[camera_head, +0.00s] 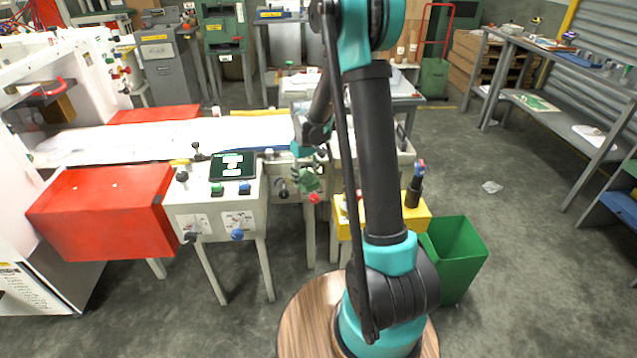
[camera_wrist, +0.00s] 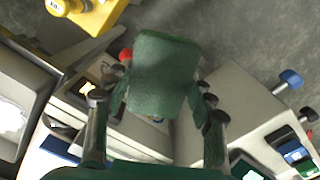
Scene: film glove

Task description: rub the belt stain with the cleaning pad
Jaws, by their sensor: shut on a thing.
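My gripper (camera_head: 309,166) is shut on a green cleaning pad (camera_head: 311,181), which hangs below it in front of the machine's front panel, right of the control box. In the wrist view the pad (camera_wrist: 165,72) sits between the two fingers of my gripper (camera_wrist: 160,98), its broad face toward the camera. The white belt (camera_head: 190,135) runs across the machine, left of and behind the pad. The pad is apart from the open stretch of belt. I cannot make out a clear stain on the belt; my arm hides part of the machine's right end.
A control box (camera_head: 215,212) with knobs and a dark screen (camera_head: 233,166) stands left of the pad. Red covers (camera_head: 105,210) flank the belt. A red knob (camera_head: 314,198) is just below the pad. A yellow box (camera_head: 412,215) and green bin (camera_head: 470,255) stand right.

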